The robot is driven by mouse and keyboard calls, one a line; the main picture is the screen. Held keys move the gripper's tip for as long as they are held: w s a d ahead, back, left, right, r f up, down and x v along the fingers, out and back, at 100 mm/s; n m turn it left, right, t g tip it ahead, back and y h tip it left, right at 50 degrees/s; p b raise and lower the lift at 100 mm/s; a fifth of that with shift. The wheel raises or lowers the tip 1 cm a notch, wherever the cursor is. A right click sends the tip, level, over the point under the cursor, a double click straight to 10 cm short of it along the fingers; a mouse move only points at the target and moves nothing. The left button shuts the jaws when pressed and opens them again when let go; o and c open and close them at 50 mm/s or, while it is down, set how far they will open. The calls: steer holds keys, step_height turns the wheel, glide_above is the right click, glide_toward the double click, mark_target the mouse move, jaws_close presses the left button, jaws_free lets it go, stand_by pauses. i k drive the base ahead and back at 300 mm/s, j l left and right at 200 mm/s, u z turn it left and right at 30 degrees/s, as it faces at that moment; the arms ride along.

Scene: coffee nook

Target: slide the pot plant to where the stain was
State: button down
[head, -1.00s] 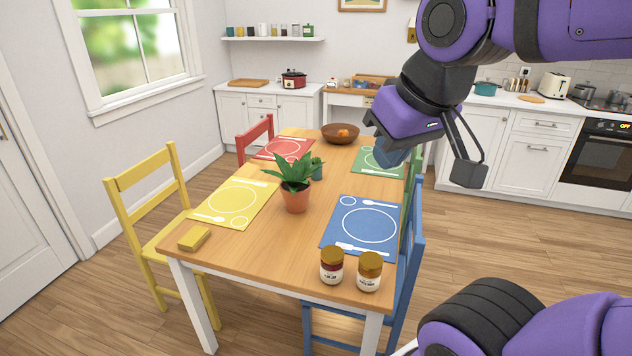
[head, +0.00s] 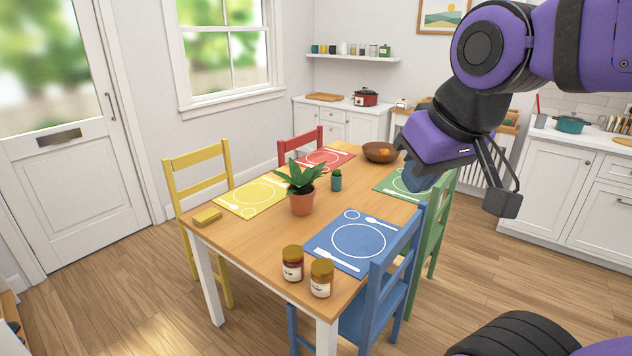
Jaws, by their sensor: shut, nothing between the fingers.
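The pot plant (head: 301,203), a terracotta pot with broad green leaves, stands upright on the wooden table (head: 262,238), between the yellow and blue placemats. A smaller teal pot with a green plant (head: 336,182) stands behind it to the right. No stain shows on the visible tabletop. A yellow sponge-like block (head: 207,217) lies at the table's left corner. My gripper (head: 503,203) is shut and empty, right of the table in the picture and well apart from the plant.
Two jars (head: 293,263) stand at the near corner. A blue placemat (head: 345,243), a yellow placemat (head: 250,198) and a brown bowl (head: 378,153) are on the table. Chairs surround it, with a blue chair (head: 383,285) nearest. Wood between the sponge and jars is bare.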

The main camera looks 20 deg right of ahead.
mark_target(302, 191)
steer(key=i+l+u, duration=0.1)
steer(key=l+u, duration=0.15)
steer(key=l, duration=0.85)
steer(key=l+u, duration=0.3)
steer(key=l, duration=0.85)
steer(key=i+l, duration=0.2)
steer(key=l, duration=0.15)
steer(key=i+l+u, duration=0.15)
steer(key=l, duration=0.2)
steer(key=i+l, duration=0.15)
steer(key=l, duration=0.2)
steer(key=i+l+u, duration=0.15)
steer(key=l, duration=0.25)
steer(key=i+l, duration=0.15)
steer(key=l, duration=0.2)
steer(key=i+u, duration=0.05)
